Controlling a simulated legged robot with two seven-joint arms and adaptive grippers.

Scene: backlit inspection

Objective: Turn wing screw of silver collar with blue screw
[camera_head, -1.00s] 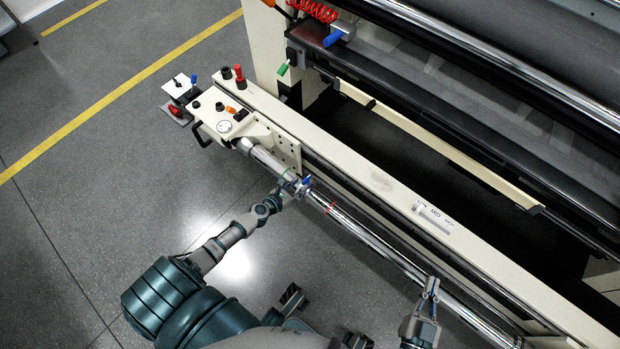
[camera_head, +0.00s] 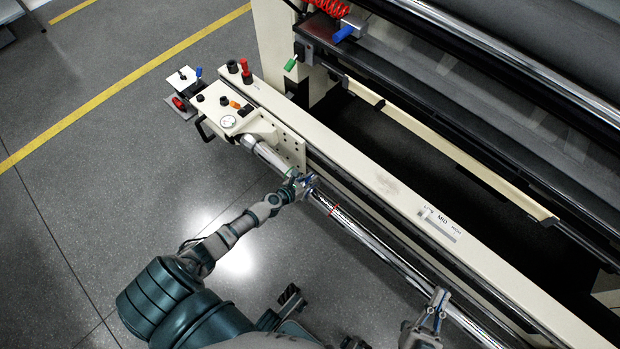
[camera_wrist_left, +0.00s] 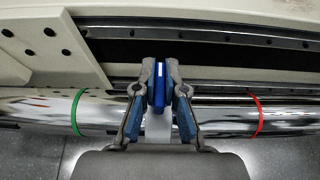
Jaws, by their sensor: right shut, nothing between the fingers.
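The blue wing screw (camera_wrist_left: 158,85) stands up between my left gripper's fingers (camera_wrist_left: 161,68) in the left wrist view, and they appear to press on it from both sides. In the head view my left gripper (camera_head: 303,184) is at the collar on the long chrome rod (camera_head: 370,240), with a bit of blue showing there. My right gripper (camera_head: 439,298) is shut and empty, over the rod further right.
A green ring (camera_wrist_left: 77,112) and a red ring (camera_wrist_left: 258,115) mark the rod on either side of the collar. A cream machine beam (camera_head: 370,175) runs behind the rod. A control panel (camera_head: 225,110) with knobs is at the rod's left end. Grey floor lies open in front.

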